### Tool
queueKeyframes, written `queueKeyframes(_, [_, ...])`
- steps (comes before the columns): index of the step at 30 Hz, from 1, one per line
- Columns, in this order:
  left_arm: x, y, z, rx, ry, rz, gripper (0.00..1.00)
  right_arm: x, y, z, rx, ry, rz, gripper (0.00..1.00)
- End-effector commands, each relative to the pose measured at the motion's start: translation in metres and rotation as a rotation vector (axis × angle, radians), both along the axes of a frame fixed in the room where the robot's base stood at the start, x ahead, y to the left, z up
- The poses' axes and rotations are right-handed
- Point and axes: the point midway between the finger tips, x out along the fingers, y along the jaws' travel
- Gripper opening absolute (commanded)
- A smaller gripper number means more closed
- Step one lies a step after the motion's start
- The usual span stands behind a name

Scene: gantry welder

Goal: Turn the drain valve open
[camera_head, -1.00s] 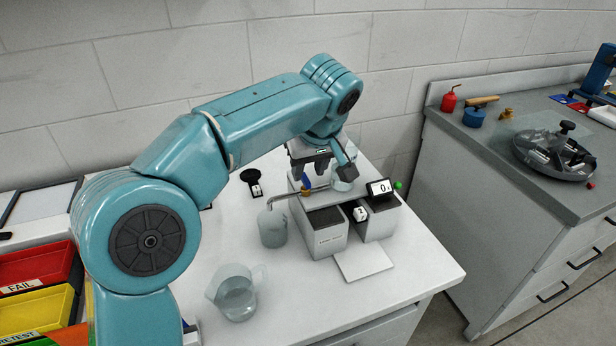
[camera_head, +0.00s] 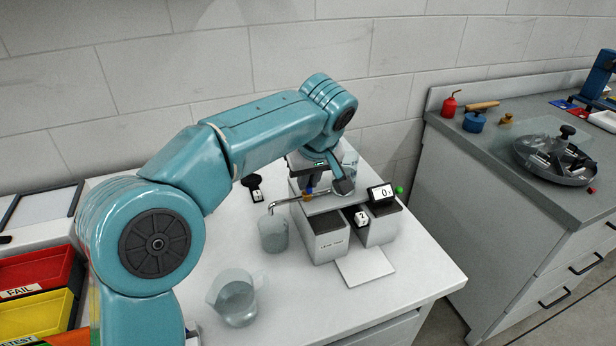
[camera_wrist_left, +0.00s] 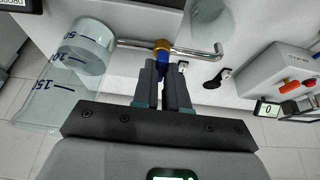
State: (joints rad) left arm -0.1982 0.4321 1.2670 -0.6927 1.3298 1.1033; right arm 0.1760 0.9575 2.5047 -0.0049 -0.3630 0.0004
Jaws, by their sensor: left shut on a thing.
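The drain valve has a blue handle (camera_head: 308,190) on a thin metal pipe (camera_head: 290,201) that ends in a bent spout. In the left wrist view the blue handle (camera_wrist_left: 163,56) sits on a brass body (camera_wrist_left: 161,45). My left gripper (camera_head: 310,187) is at the valve, its fingers closed on the blue handle; it also shows in the left wrist view (camera_wrist_left: 163,66). In the head view the brass body is hard to make out. A clear beaker (camera_head: 273,235) stands below the spout. A clear graduated vessel (camera_wrist_left: 90,42) is at the pipe's other end. My right gripper is not in view.
A clear jug (camera_head: 236,300) stands at the table's front left. Grey boxes (camera_head: 326,240) and a display reading 0 (camera_head: 381,194) stand right of the beaker. Red and yellow bins (camera_head: 35,270) are at far left. A grey cabinet (camera_head: 500,190) stands right, across a gap.

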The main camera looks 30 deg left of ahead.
Motion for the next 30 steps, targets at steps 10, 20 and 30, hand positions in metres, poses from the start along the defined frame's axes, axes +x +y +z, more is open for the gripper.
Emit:
queueKeyframes(10, [-0.002,0.002,0.001,-0.001,-0.002,-0.197,0.00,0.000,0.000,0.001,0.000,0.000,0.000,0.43])
queueKeyframes(20, [-0.003,0.005,0.003,-0.001,-0.001,-0.507,0.00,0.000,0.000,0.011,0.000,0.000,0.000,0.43])
queueKeyframes(30, [-0.003,0.008,0.004,-0.002,-0.001,-0.828,0.00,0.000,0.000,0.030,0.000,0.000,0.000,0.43])
